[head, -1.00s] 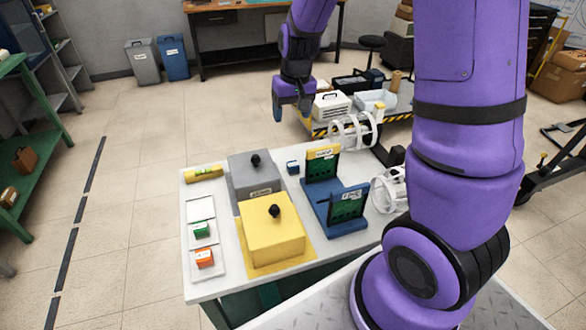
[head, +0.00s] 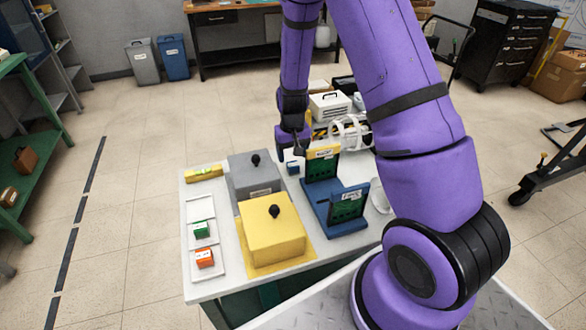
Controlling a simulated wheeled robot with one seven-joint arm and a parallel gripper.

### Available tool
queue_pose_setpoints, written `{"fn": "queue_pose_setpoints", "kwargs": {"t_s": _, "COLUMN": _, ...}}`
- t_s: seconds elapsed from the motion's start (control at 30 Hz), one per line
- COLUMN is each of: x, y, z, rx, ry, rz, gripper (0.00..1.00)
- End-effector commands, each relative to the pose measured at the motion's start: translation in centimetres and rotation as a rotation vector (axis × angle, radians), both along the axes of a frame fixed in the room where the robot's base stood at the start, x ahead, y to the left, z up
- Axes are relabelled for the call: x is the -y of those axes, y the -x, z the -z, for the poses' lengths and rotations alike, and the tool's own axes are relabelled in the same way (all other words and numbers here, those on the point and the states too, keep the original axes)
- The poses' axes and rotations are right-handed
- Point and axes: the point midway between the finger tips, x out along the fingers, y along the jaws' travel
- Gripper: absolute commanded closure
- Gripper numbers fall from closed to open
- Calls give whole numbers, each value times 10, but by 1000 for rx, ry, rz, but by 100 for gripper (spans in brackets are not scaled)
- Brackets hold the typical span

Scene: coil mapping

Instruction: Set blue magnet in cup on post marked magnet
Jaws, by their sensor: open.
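The fingers partly cover the block.
A grey box (head: 250,178) and a yellow box (head: 272,240), both with black knobs, stand left of the stand. Green (head: 201,230) and orange (head: 204,259) blocks sit on white trays. White cage-like coils (head: 350,132) are partly hidden behind my arm.

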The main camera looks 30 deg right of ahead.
Motion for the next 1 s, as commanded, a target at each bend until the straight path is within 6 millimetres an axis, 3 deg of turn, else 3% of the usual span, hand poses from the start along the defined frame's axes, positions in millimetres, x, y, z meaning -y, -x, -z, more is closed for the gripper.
{"fn": "queue_pose_setpoints", "kwargs": {"t_s": 0.17, "x": 1, "y": 0, "z": 10, "rx": 0, "ry": 0, "rz": -1, "gripper": 32}}
{"fn": "queue_pose_setpoints", "kwargs": {"t_s": 0.53, "x": 5, "y": -4, "z": 53, "rx": -1, "ry": 0, "rz": -2, "gripper": 32}}
{"fn": "queue_pose_setpoints", "kwargs": {"t_s": 0.87, "x": 4, "y": -5, "z": 57, "rx": 2, "ry": 0, "rz": -1, "gripper": 32}}
{"fn": "queue_pose_setpoints", "kwargs": {"t_s": 1.0, "x": 4, "y": -5, "z": 57, "rx": 2, "ry": 0, "rz": -1, "gripper": 64}}
